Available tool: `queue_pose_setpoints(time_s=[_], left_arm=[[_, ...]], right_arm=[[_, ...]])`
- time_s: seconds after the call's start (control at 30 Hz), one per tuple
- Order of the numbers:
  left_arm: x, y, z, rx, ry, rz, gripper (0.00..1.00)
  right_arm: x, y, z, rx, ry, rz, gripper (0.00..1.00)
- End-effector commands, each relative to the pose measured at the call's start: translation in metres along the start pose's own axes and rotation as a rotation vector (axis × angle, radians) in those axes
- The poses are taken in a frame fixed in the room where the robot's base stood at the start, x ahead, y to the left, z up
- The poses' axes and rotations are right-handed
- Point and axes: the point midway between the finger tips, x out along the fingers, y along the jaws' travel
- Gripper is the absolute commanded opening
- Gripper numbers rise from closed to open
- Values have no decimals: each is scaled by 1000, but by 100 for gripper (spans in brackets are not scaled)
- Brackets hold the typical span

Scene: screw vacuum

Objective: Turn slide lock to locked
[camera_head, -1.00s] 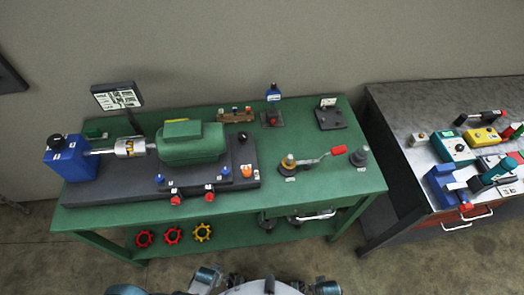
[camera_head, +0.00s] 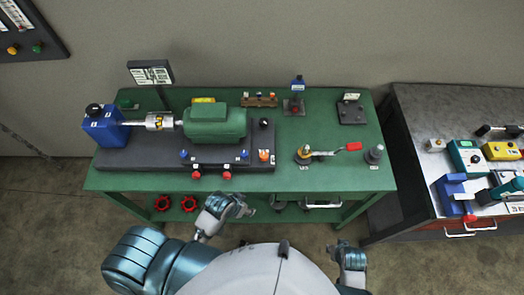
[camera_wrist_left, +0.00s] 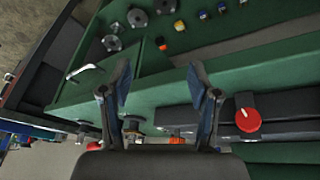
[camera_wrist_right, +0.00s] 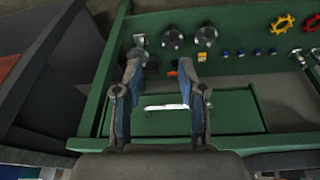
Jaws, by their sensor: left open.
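I cannot tell for sure which fixture is the slide lock. On the green workbench (camera_head: 330,175), a lever with a red end (camera_head: 353,146) extends right from a yellow-topped post (camera_head: 304,153). A grey knob (camera_head: 374,154) stands right of it. A dark plate with a small label (camera_head: 351,112) sits behind them. My left gripper (camera_head: 238,205) is in front of the bench's front edge; the left wrist view shows it open and empty (camera_wrist_left: 158,85). My right gripper (camera_head: 352,258) is low, in front of the bench; the right wrist view shows it open and empty (camera_wrist_right: 162,62).
Red handwheels (camera_head: 162,203) are on the lower shelf. A second grey bench (camera_head: 425,120) with several devices stands at right. The bench's front right top is fairly clear.

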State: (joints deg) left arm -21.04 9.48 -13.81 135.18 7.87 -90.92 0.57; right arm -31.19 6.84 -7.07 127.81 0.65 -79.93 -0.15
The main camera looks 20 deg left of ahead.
Motion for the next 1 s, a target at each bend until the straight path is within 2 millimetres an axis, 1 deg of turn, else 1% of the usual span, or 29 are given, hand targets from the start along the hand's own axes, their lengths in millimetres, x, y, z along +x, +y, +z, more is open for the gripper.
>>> queue_pose_setpoints(time_s=[0.03, 0.17, 0.27, 0.37, 0.47, 0.5, 0.57, 0.6, 0.67, 0.7, 0.77, 0.8, 0.9, 1.0], left_arm=[[-5, 7, -16, 32, 16, 24, 61], [-10, 24, -47, 117, 37, 92, 61], [-13, 38, -71, 193, 46, 140, 61], [-17, 49, -97, 285, 46, 184, 61], [-23, 59, -126, 401, 27, 219, 61], [-27, 62, -139, 453, 12, 227, 61], [-33, 62, -157, 530, -22, 230, 61], [-39, 61, -168, 576, -49, 226, 61], [-48, 54, -184, 634, -96, 212, 61], [-56, 48, -194, 666, -128, 199, 61], [-69, 35, -209, 702, -179, 172, 61], [-79, 26, -218, 717, -212, 154, 61], [-105, 2, -238, 731, -285, 111, 61], [-129, -18, -252, 723, -335, 81, 61]], right_arm=[[7, 0, 2, -1, -7, 0, 40], [34, -3, 8, -3, -19, 1, 40], [62, -5, 18, -5, -31, -1, 40], [95, -8, 32, -8, -48, -2, 40], [136, -10, 56, -11, -68, -4, 40], [153, -11, 68, -13, -77, -6, 40], [180, -12, 91, -16, -92, -8, 40], [196, -12, 107, -18, -102, -10, 40], [218, -13, 134, -21, -116, -12, 40], [230, -13, 152, -23, -125, -13, 40], [246, -14, 180, -27, -139, -15, 40], [254, -14, 198, -29, -147, -16, 40], [268, -13, 239, -33, -165, -18, 40], [273, -14, 270, -37, -178, -18, 40]])
